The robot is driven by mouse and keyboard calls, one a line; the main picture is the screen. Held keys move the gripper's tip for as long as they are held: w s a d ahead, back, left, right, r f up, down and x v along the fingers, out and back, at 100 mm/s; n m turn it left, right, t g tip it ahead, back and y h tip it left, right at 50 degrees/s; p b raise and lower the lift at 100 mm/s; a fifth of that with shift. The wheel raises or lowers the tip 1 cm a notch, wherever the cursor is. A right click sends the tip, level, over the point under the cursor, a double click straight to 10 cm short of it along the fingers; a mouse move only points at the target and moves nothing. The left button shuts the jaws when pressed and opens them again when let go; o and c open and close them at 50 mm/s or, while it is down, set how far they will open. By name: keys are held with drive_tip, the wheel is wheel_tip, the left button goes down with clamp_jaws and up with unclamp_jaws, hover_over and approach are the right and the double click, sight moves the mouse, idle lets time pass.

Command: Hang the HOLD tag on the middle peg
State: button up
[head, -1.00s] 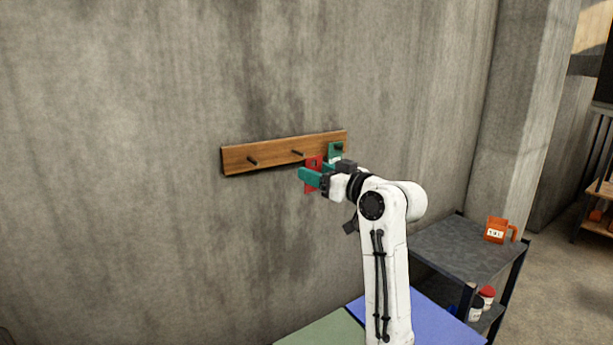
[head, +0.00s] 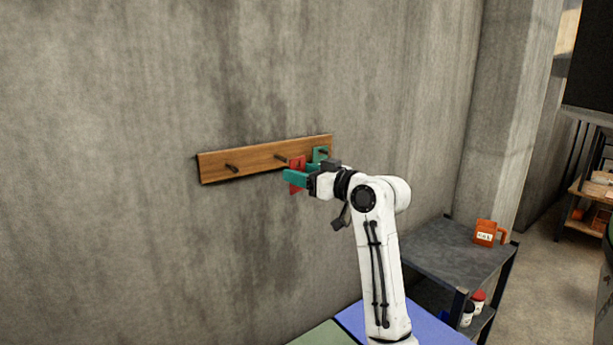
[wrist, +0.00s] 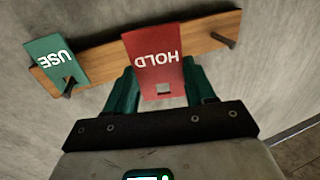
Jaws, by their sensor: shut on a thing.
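The red HOLD tag (head: 298,186) is in front of the lower edge of a wooden peg board (head: 250,160). My gripper (head: 297,177) is shut on it. In the wrist view the HOLD tag (wrist: 152,55) sits between the two teal fingers (wrist: 160,85), lettering upside down. Its square hole shows empty, with no peg in it. The middle peg (head: 281,158) shows just up and left of the tag in the head view; the tag or fingers hide it in the wrist view.
A green USE tag (wrist: 57,60) hangs on the peg at one end, close beside the HOLD tag. The other end peg (wrist: 225,40) is bare.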

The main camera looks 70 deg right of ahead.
drive_tip(key=shift+w+d+f+b, duration=0.15)
drive_tip(key=shift+w+d, duration=0.55)
drive_tip(key=shift+w, duration=0.4)
drive_tip(key=shift+w+d+f+b, duration=0.1)
drive_tip(key=shift+w+d+b, duration=0.1)
drive_tip(key=shift+w+d, duration=0.7)
drive_tip(key=shift+w+d+f+b, duration=0.15)
drive_tip(key=shift+w+d, duration=0.3)
drive_tip(key=shift+w, duration=0.9)
drive_tip(key=shift+r, duration=0.1)
drive_tip(key=o, duration=1.1)
